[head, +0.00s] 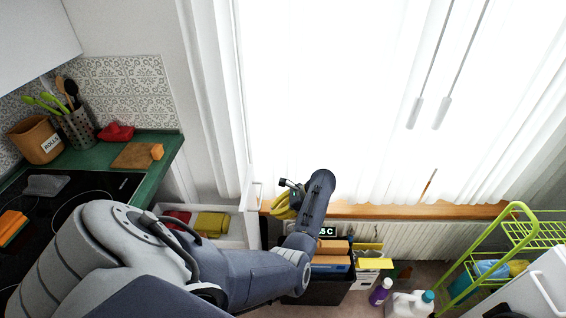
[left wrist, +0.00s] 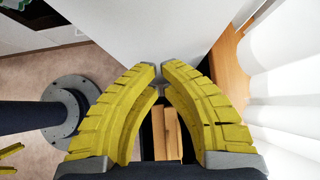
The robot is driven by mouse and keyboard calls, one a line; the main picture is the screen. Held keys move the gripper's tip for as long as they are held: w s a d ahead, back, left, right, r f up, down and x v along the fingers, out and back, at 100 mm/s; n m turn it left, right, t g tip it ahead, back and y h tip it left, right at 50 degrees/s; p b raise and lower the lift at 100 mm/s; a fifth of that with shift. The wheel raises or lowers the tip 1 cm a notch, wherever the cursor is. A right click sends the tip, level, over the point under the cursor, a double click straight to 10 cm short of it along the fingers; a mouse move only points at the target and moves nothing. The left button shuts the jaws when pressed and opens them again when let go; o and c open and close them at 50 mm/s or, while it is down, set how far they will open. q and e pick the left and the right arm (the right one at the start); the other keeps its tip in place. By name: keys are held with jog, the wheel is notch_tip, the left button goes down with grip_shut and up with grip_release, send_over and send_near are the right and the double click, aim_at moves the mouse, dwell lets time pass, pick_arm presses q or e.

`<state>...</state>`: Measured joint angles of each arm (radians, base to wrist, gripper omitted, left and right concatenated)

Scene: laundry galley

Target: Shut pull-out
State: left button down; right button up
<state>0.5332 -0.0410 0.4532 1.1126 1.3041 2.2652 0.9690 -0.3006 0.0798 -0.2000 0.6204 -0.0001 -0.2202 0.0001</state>
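The pull-out is a white drawer (head: 236,240) standing open beside the stove counter, left of the window in the head view. A red cloth and a yellow cloth (head: 211,223) lie in it. My left arm crosses in front of part of it. My left gripper (head: 285,185) is just right of the drawer's front panel (head: 255,200); I cannot tell whether they touch. In the left wrist view its yellow fingers (left wrist: 160,70) curve together until the tips nearly meet, with nothing clearly held. A white panel (left wrist: 150,35) lies beyond the tips.
A dark crate with files (head: 330,288) stands under my left forearm. A purple bottle (head: 380,292) and a white jug (head: 408,304) are on the floor. A green rack (head: 520,215) stands at right. A wooden sill (head: 400,211) runs below the curtains.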

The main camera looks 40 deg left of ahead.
aim_at(253, 219)
pick_arm(q)
jog(key=shift+s+a+f, duration=0.4)
jog(key=shift+s+a, duration=0.3)
jog(key=shift+a, duration=0.1)
jog(key=shift+s+a+f, duration=0.4)
jog(key=shift+s+a, duration=0.25)
jog(key=shift+a, duration=0.15)
jog(key=shift+s+a+f, duration=0.4)
jog(key=shift+s+a, duration=0.3)
jog(key=shift+a, duration=0.1)
jog(key=shift+a, duration=0.1)
